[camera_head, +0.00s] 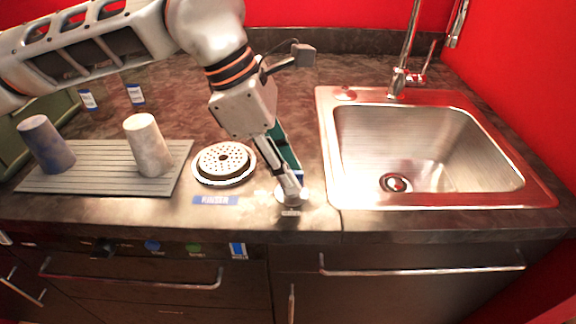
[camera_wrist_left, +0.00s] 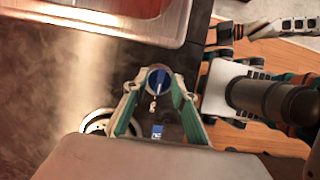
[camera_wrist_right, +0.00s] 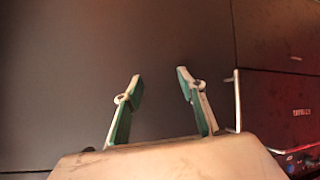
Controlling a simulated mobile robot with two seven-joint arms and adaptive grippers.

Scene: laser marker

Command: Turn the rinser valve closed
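The rinser valve is a small round knob with a blue top in the left wrist view (camera_wrist_left: 158,79). In the head view its pale round base (camera_head: 291,197) shows at the counter's front, right of the rinser. My left gripper (camera_head: 289,186) points down over it, with one finger on either side of the knob; I cannot tell whether either finger touches it. The rinser (camera_head: 224,163) is a round perforated disc beside a blue label. My right gripper (camera_wrist_right: 158,80) is open and empty before dark cabinet fronts, out of the head view.
A steel sink (camera_head: 430,198) with a tap is to the right. Handled drawers (camera_head: 130,282) lie below the counter edge.

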